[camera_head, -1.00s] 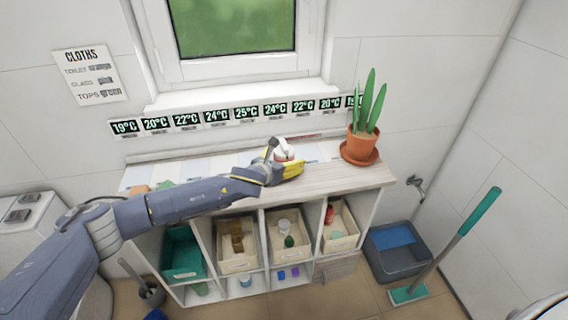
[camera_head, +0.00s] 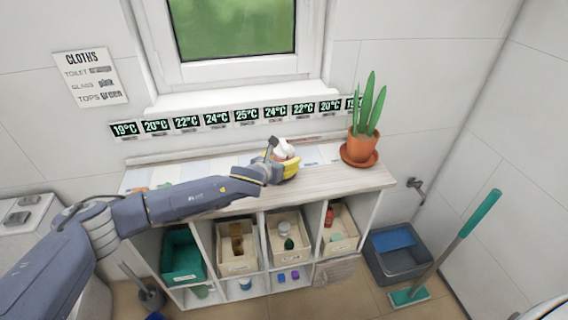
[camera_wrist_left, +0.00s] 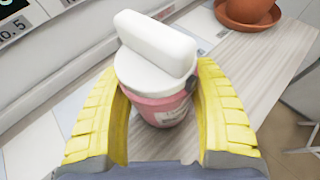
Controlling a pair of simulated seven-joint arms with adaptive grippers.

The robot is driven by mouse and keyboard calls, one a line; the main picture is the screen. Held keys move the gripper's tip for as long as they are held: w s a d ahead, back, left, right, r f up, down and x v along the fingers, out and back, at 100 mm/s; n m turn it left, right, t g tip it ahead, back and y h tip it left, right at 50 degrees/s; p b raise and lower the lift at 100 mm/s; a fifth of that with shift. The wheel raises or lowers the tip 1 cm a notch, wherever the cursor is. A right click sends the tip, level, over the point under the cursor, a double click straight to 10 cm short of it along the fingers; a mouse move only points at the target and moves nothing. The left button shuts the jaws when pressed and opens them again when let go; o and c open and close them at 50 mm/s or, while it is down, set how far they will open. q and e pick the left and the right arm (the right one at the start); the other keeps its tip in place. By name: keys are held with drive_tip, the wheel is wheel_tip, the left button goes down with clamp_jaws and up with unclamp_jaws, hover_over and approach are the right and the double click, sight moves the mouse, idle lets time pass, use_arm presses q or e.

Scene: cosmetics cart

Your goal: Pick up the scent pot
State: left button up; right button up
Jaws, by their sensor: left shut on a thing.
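The scent pot (camera_wrist_left: 160,105) is a pink jar with a white lid and a thick white bar on top. In the left wrist view it stands between the yellow fingers of my left gripper (camera_wrist_left: 160,130), which is shut on it. In the head view the white top of the scent pot (camera_head: 284,150) shows above the left gripper (camera_head: 282,168), over the cart's wooden top (camera_head: 335,179). I cannot tell whether its base is lifted clear of the top. My right gripper is not in view.
A potted plant (camera_head: 362,146) on a saucer stands at the top's right end. Below are open cubbies with bins, including a green one (camera_head: 183,262). Temperature displays (camera_head: 216,121) line the wall behind. A mop (camera_head: 455,247) and a grey bucket (camera_head: 398,254) stand right.

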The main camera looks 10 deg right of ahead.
sight(284, 142)
use_arm(q)
wheel_tip(284, 142, up, 19)
idle(0.4)
drive_tip(key=shift+f, duration=0.1)
idle(0.4)
drive_tip(key=shift+f, duration=9.6)
drive_tip(key=shift+f, duration=0.35)
